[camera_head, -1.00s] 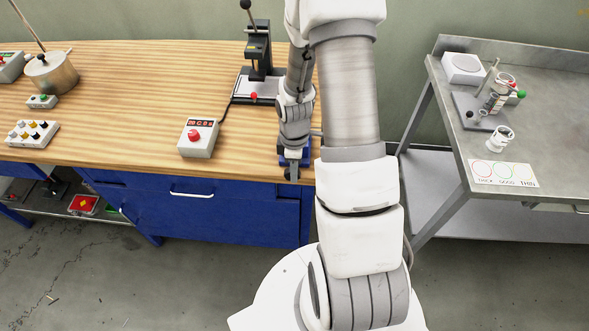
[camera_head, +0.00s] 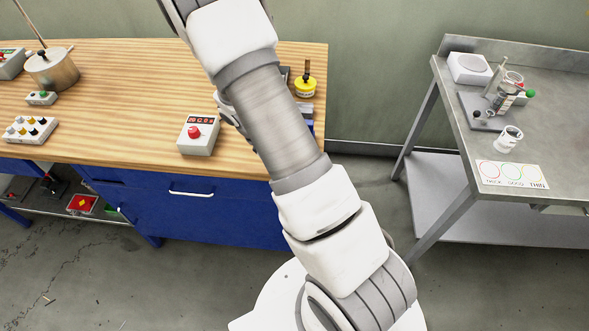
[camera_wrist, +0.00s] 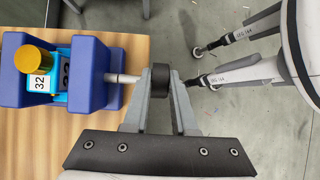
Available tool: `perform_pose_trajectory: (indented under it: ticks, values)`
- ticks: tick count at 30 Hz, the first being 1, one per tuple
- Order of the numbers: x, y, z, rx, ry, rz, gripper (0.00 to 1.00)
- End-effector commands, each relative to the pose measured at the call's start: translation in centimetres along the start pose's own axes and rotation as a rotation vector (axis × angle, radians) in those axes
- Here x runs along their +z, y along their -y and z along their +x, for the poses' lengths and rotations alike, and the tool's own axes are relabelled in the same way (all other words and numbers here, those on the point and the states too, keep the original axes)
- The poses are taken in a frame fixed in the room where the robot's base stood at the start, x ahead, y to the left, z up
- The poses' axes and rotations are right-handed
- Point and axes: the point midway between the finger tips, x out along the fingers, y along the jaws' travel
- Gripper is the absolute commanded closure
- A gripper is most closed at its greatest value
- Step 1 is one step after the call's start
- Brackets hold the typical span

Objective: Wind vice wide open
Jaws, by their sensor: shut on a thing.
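The blue vice (camera_wrist: 95,72) is at the left of the wrist view. A cyan block (camera_wrist: 57,86) marked 32 and a gold round cap (camera_wrist: 36,60) sit between its jaws. I cannot tell how tightly they are held. A pale metal screw rod (camera_wrist: 122,78) runs right from the vice to a dark round knob (camera_wrist: 160,80). My gripper (camera_wrist: 160,92) is shut on this knob, one finger on each side. In the head view my arm hides the gripper and most of the vice.
A grey box with a red knob (camera_head: 195,135) and a yellow, brown-handled item (camera_head: 305,86) stand on the wooden bench (camera_head: 120,120). The metal table (camera_head: 540,140) at the right carries small parts. Floor shows between them.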

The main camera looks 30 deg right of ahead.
Motion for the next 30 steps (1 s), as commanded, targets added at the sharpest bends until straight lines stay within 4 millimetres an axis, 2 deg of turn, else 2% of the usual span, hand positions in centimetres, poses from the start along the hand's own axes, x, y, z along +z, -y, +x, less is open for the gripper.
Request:
perform_pose_trajectory:
  ticks: [18, 30]
  values:
    - [-1.4, -0.1, 0.3, -0.002, 0.585, 0.014, 1.0]
    - [-1.8, -0.1, 0.4, -0.008, 0.86, 0.022, 1.0]
